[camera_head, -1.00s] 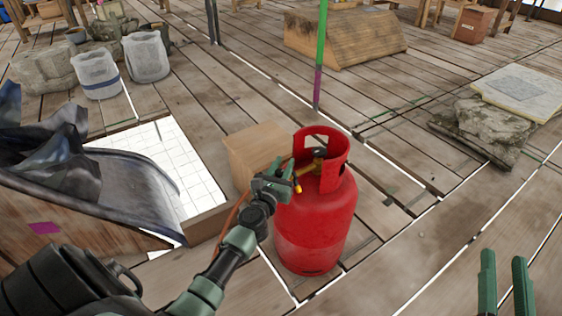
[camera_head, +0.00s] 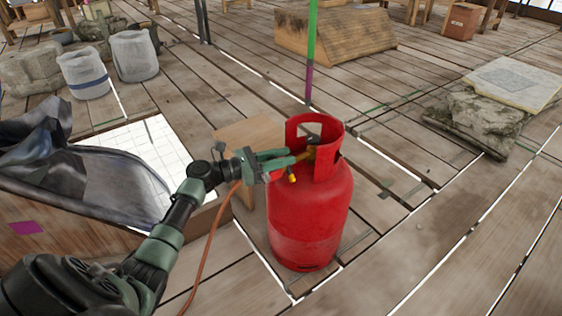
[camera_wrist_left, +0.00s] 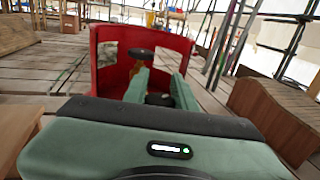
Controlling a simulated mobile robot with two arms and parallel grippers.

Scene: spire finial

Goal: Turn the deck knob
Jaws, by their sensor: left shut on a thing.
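A red gas cylinder (camera_head: 312,222) stands upright on the plank deck, with a collar around its top. Its dark round knob (camera_head: 311,142) sits inside the collar and also shows in the left wrist view (camera_wrist_left: 141,53), just past the fingertips. My left gripper (camera_head: 303,157) reaches in from the left through the collar's opening, with its green fingers at the valve. It is shut on the knob, though the exact contact is hard to see. In the left wrist view the fingers (camera_wrist_left: 161,78) point into the red collar (camera_wrist_left: 108,53). My right gripper is out of view.
An orange hose (camera_head: 212,250) hangs beside my left arm. A wooden box (camera_head: 246,134) stands behind the cylinder. A green and purple pole (camera_head: 311,50) rises behind it. Stone slabs (camera_head: 480,122) lie at right. The deck at front right is clear.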

